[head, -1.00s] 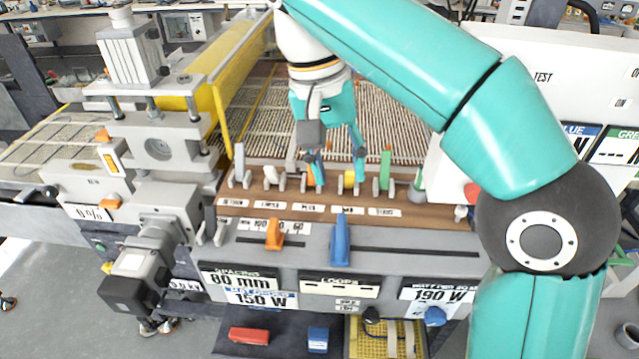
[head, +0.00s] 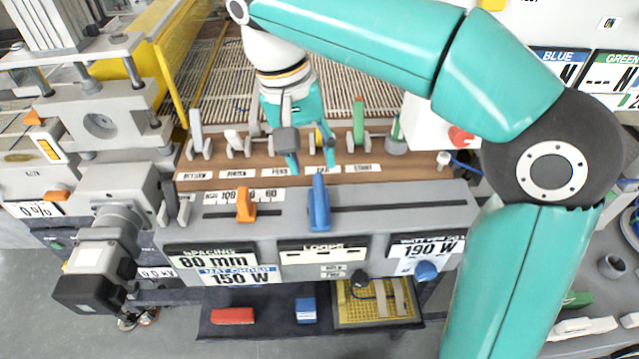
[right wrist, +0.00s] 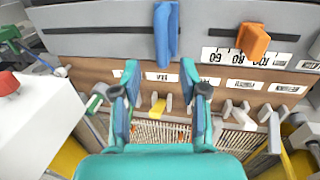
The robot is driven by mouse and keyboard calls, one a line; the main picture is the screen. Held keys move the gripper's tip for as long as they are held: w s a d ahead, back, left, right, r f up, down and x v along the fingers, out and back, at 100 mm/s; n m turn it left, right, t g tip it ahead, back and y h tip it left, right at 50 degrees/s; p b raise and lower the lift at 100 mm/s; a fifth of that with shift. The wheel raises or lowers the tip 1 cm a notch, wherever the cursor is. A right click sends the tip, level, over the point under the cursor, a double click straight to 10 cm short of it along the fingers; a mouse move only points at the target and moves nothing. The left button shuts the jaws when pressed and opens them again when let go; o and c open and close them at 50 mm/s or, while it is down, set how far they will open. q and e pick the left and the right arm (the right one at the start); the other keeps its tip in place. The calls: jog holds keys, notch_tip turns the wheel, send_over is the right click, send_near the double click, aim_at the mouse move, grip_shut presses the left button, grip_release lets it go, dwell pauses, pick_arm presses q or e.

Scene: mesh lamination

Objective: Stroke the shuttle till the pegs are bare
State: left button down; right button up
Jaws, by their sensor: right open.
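No part is plainly marked as the shuttle, and I cannot tell which parts are the pegs. A blue slide handle (head: 319,203) and an orange one (head: 245,206) stand in the slots of the grey front panel. My right gripper (head: 310,159) is open over the brown lever strip behind the panel. In the right wrist view (right wrist: 159,72) its fingers are apart, with a small yellow lever (right wrist: 158,105) between them in the picture; contact is unclear. A white lever (head: 196,130) and a green lever (head: 358,120) stand farther along the strip. My left gripper is not in view.
The mesh bed (head: 230,75) lies behind the levers. A white box with a red button (head: 460,137) stands at the right. Below the panel, a dark shelf holds a red block (head: 232,316), a blue block (head: 306,311) and a yellow grid tray (head: 365,313).

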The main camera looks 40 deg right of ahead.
aim_at(319, 186)
jog(key=f, duration=0.4)
jog(key=shift+d+f, duration=0.35)
jog(key=shift+s+d+f, duration=0.1)
jog(key=shift+s+f, duration=0.1)
jog(key=shift+f, duration=0.5)
grip_shut()
